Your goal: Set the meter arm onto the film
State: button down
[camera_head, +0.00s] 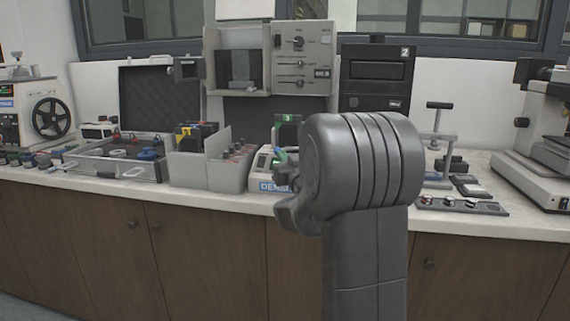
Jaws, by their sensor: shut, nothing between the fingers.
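The meter (264,168) is a small pale device with a blue label starting "DENSI". It stands at the counter's front edge, just left of my arm, with its right side hidden. I cannot make out its arm or any film on it. My gripper (287,180) is at the meter's right side, mostly hidden behind my own thick grey arm link. What shows of it looks shut and empty. A small teal piece shows by it, and I cannot tell what it belongs to. Whether the gripper touches the meter is unclear.
A grey bin (210,171) with small items stands left of the meter, beside an open case (118,172). A press-like stand (437,150) and a tray of small parts (460,204) are to the right.

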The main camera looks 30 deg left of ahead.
jog(key=shift+w+a+m+t+h+b, duration=0.2)
jog(key=shift+a+m+t+h+b, duration=0.25)
jog(key=shift+t+h, duration=0.1)
jog(key=shift+w+a+m+t+h+b, duration=0.2)
jog(key=shift+a+m+t+h+b, duration=0.15)
jog(key=shift+a+m+t+h, duration=0.15)
jog(key=shift+w+a+f+t+h, duration=0.1)
jog(key=shift+w+a+t+h, duration=0.2)
jog(key=shift+w+a, duration=0.4)
jog(key=shift+s, duration=0.15)
